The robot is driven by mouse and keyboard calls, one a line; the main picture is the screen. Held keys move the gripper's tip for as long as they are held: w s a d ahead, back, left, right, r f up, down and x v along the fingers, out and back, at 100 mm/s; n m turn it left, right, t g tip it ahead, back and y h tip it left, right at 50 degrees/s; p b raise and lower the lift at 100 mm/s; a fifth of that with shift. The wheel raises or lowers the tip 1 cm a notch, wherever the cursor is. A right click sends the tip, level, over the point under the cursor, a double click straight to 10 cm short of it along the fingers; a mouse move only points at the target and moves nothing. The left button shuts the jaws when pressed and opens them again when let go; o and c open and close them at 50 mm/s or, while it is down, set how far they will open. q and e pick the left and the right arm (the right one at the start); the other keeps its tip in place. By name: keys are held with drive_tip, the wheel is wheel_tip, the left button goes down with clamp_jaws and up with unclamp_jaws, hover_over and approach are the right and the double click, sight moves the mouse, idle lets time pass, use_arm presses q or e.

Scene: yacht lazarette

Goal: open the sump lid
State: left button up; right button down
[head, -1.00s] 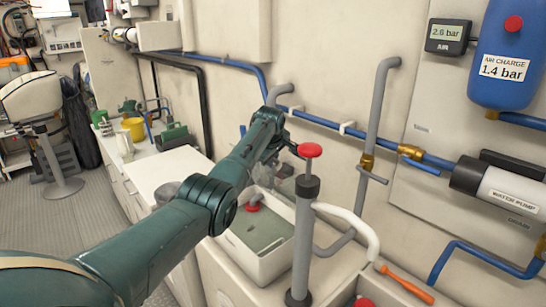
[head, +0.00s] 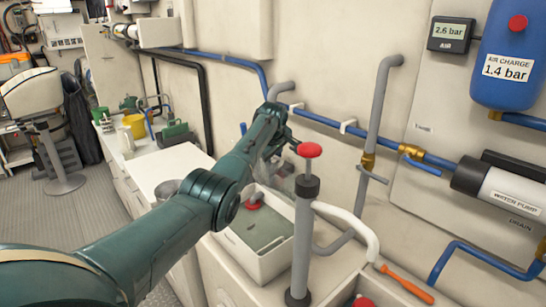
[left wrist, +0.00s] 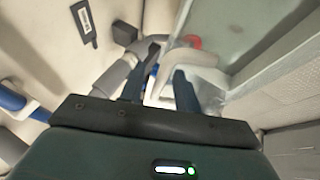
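The sump looks like the white open-topped box (head: 283,265) on the counter. A flat grey-green surface (head: 262,232) lies inside its rim; I cannot tell if it is the lid or water. A small red part (head: 254,205) with a grey stem sits at its far left. My left gripper (head: 285,158) is above the box's far end, its fingertips unclear in the head view. A white curved part (left wrist: 188,58) and a red part lie just beyond. My right gripper is not in view.
A grey hand pump (head: 304,235) with a red knob and white hose stands right of the box. A grey vertical pipe (head: 378,110) and blue wall pipes run behind. An orange-handled tool (head: 407,283) lies at right. The white counter (head: 165,170) at left is partly clear.

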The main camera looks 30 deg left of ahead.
use_arm(q)
drive_tip(key=shift+r, duration=0.1)
use_arm(e)
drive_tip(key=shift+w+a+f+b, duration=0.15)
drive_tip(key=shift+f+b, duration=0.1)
drive_tip(key=shift+b, duration=0.55)
use_arm(q)
drive_tip(key=shift+v, duration=6.5)
drive_tip(key=shift+s, duration=0.15)
